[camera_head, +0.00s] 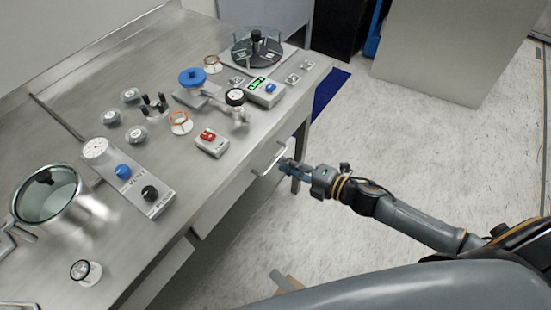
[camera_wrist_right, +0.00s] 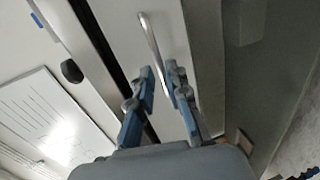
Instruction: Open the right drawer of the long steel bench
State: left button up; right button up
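The long steel bench (camera_head: 72,85) runs along the left of the head view. Its right drawer (camera_head: 232,192) has a pale bar handle (camera_head: 270,160) on the front. The handle also shows in the right wrist view (camera_wrist_right: 150,42). My right gripper (camera_head: 287,166) is at the handle's right end. In the right wrist view, its two blue-grey fingers (camera_wrist_right: 160,75) stand apart, with the handle's near end between their tips. I cannot tell whether they touch it. The drawer looks shut or nearly so. My left gripper is in neither view.
The bench top holds a red-switch box (camera_head: 212,142), a gauge panel (camera_head: 130,177), a round glass-topped chamber (camera_head: 47,197) and a dark turntable (camera_head: 257,52). A grey cabinet (camera_head: 445,45) stands at the back right.

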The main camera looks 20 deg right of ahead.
aim_at(276, 160)
jog(key=shift+x, duration=2.2)
jog(key=shift+c, duration=0.4)
grip_shut()
